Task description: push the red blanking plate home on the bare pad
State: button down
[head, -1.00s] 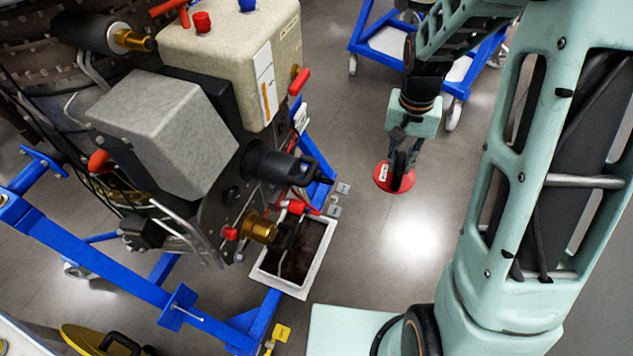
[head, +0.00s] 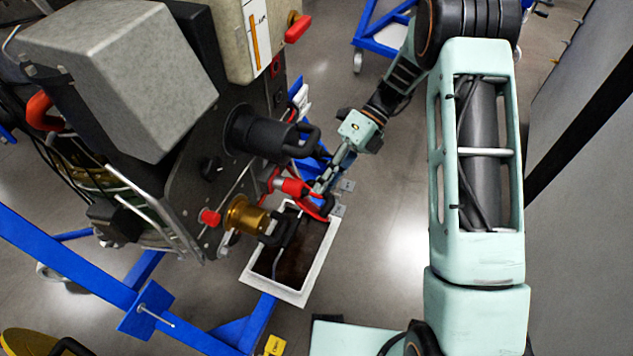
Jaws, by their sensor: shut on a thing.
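My gripper (head: 324,187) is shut on the dark handle of the red blanking plate (head: 313,209). In the head view the plate is seen nearly edge-on, as a thin red curve beside the turbine's dark side panel (head: 190,180). It lies just right of a red fitting (head: 291,187) and above the tray's upper edge. I cannot make out the bare pad. I cannot tell whether the plate touches the panel.
A black connector with a looped handle (head: 262,132) sticks out just above and left of my gripper. A brass fitting (head: 243,217) juts out below left. A white-rimmed tray (head: 318,270) with dark contents lies below. Open floor (head: 390,240) is on the right.

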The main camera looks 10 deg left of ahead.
jog(key=w+a+f+m+t+y+b, duration=0.8)
jog(key=w+f+m+t+y+b, duration=0.1)
jog(key=w+m+t+y+b, duration=0.2)
jog(key=shift+w+m+t+b, duration=0.85)
jog(key=shift+m+t+b, duration=0.1)
jog(key=shift+m, duration=0.25)
jog(key=shift+a, duration=0.1)
jog(key=shift+w+a+r+p, duration=0.1)
jog(key=shift+a+p, duration=0.2)
jog(key=shift+p, duration=0.5)
jog(key=shift+w+a+p, duration=0.1)
jog(key=shift+a+p, duration=0.3)
jog(key=shift+a, duration=0.1)
dwell(0.4)
jog(key=shift+w+a, duration=0.1)
jog(key=shift+a, duration=0.1)
